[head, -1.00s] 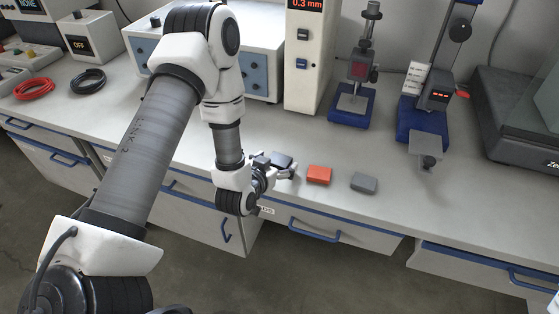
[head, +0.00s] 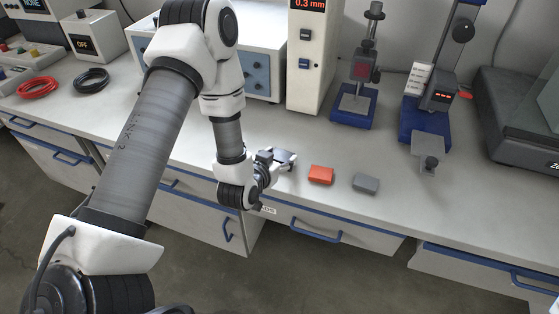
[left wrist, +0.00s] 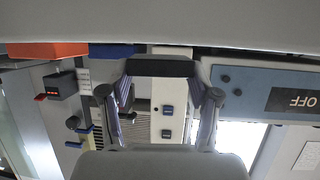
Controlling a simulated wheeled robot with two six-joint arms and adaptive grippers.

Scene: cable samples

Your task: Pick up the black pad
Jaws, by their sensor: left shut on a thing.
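The black pad (head: 286,155) is at the front part of the bench, left of the red pad, and partly hidden by my left gripper (head: 281,160). In the left wrist view the black pad (left wrist: 160,68) spans the gap between the two fingers. My left gripper is shut on it, with a finger at each end. Whether the pad is clear of the bench top is hard to tell. My right gripper is not in view.
A red pad (head: 321,175) and a grey pad (head: 366,183) lie just to the right on the bench (head: 300,133). Blue-based instruments (head: 353,107) stand behind. A red cable coil (head: 38,88) and a black cable coil (head: 92,79) lie far left.

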